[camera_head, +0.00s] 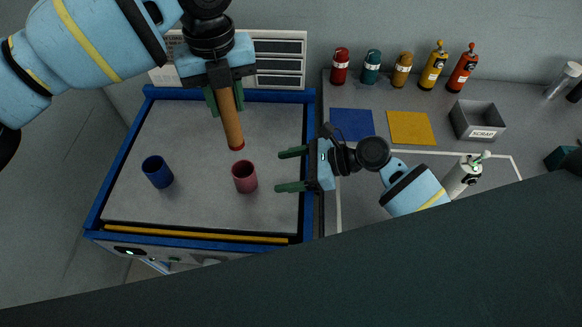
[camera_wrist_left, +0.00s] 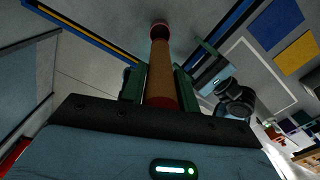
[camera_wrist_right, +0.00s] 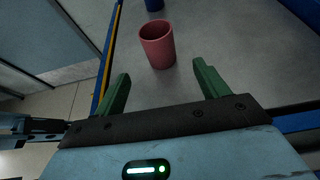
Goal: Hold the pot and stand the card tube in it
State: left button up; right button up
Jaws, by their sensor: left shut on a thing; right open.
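The card tube (camera_head: 231,118) is brown with a red end. My left gripper (camera_head: 224,98) is shut on it and holds it nearly upright, slightly tilted, above the grey table. In the left wrist view the tube (camera_wrist_left: 161,75) points away between the fingers. A pink pot (camera_head: 244,176) stands on the table, below and a little right of the tube's lower end. A blue pot (camera_head: 157,171) stands further left. My right gripper (camera_head: 291,170) is open and empty, its fingers pointing at the pink pot from the right. In the right wrist view the pink pot (camera_wrist_right: 157,45) stands ahead, beyond the fingertips.
The table has a raised blue rim (camera_head: 310,130) and a yellow strip at the front. On the right bench stand several coloured bottles (camera_head: 402,70), a grey scrap bin (camera_head: 478,120), a blue mat (camera_head: 352,123) and a yellow mat (camera_head: 411,128). The table around the pots is clear.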

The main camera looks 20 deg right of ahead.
aim_at(236, 143)
jog(key=x, duration=1.1)
jog(key=shift+a+f, duration=0.1)
jog(key=shift+a, duration=0.1)
jog(key=c, duration=1.1)
pick_arm(q)
jog(key=shift+f, duration=5.9)
jog(key=o, duration=1.1)
jog(key=shift+c, duration=0.2)
jog(key=shift+r, duration=0.1)
notch_tip(236, 143, up, 12)
jog(key=shift+f, duration=0.1)
